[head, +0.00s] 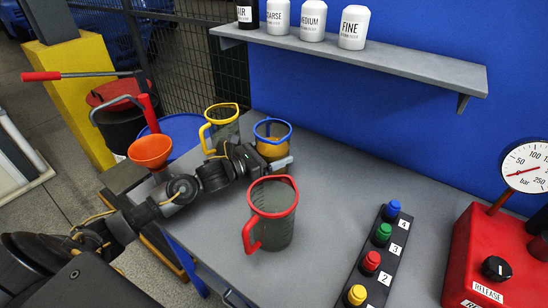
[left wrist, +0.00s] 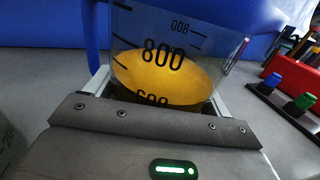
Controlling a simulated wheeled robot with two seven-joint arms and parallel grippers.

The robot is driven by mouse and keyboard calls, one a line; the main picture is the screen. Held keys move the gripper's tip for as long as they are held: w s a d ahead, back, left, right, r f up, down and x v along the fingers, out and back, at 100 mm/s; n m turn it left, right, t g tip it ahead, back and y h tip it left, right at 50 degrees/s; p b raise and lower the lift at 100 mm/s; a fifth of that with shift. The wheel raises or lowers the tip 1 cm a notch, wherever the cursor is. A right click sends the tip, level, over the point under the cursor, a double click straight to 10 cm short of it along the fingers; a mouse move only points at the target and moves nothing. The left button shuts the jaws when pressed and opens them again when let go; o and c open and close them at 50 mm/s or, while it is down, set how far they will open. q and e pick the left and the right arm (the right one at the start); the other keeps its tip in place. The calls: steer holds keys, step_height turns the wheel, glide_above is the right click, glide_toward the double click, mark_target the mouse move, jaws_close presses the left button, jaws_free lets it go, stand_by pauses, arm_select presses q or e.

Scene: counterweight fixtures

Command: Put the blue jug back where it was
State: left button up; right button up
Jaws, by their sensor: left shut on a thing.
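The blue jug (head: 271,146) has a blue rim and clear walls and holds an amber liquid. It is at the back of the grey table (head: 340,185), between the yellow jug (head: 226,132) and the red jug (head: 274,232). My left gripper (head: 268,163) is shut on its body. In the left wrist view the jug (left wrist: 165,62) fills the space between the fingers, with its 800 mark facing me and its blue handle at the left. Its base is hidden, so I cannot tell whether it touches the table. My right gripper is not in view.
A button strip (head: 378,258) and a red gauge box (head: 485,250) are at the right. A shelf (head: 400,62) with several labelled bottles hangs above the back. An orange funnel (head: 150,150) is at the left. The table's back right is clear.

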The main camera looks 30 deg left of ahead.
arm_select(q)
steer(key=o, duration=1.2)
steer(key=shift+f, duration=0.15)
steer(key=o, duration=0.3)
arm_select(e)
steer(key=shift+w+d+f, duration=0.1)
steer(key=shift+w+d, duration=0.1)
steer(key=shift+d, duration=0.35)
arm_select(q)
steer(key=shift+s, duration=0.1)
steer(key=b+v, duration=0.2)
steer(key=v, duration=0.8)
steer(key=shift+s+a, duration=0.1)
steer(key=shift+a, duration=0.05)
steer(key=shift+v, duration=0.85)
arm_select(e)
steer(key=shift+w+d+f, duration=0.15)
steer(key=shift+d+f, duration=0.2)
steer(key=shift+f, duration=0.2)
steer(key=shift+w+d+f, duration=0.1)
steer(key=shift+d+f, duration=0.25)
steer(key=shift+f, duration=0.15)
arm_select(q)
steer(key=shift+a, duration=0.1)
